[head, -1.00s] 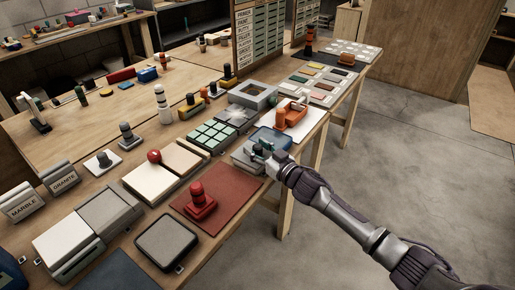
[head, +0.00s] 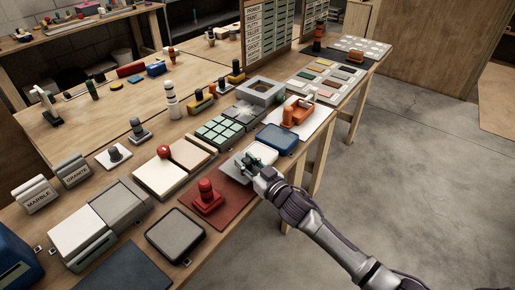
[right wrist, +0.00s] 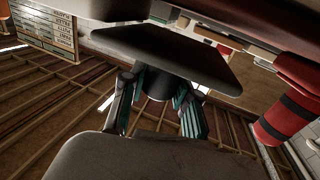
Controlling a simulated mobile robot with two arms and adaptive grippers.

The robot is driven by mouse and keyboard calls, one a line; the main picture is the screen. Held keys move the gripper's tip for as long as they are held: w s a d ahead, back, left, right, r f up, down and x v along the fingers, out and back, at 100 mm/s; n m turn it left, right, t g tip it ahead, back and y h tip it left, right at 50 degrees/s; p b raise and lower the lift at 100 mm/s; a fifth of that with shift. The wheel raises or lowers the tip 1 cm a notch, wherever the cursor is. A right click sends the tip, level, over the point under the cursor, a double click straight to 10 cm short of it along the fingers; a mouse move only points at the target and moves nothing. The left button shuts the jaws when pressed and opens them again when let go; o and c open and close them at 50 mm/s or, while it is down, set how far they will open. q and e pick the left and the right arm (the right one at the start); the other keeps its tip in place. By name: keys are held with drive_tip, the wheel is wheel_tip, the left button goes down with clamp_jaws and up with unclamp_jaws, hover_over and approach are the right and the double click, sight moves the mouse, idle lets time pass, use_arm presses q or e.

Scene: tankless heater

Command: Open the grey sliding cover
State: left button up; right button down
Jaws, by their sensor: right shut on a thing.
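The grey cover (head: 233,169) is a flat light-grey plate beside the blue pad box (head: 276,138), over the far right part of the dark red mat (head: 235,193). In the right wrist view the fingers (right wrist: 158,103) close around a dark part under a dark flat plate (right wrist: 160,55). My left gripper is out of view.
A red stamp (head: 207,196) stands on the mat close left of the cover. A grey pad (head: 175,235) lies in front, and a green-tiled block (head: 219,131) stands behind. Open floor lies right of the table.

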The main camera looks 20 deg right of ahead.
drive_tip(key=shift+s+a, duration=0.2)
drive_tip(key=shift+a, duration=0.05)
drive_tip(key=c, duration=0.8)
unclamp_jaws()
drive_tip(key=v, duration=1.2)
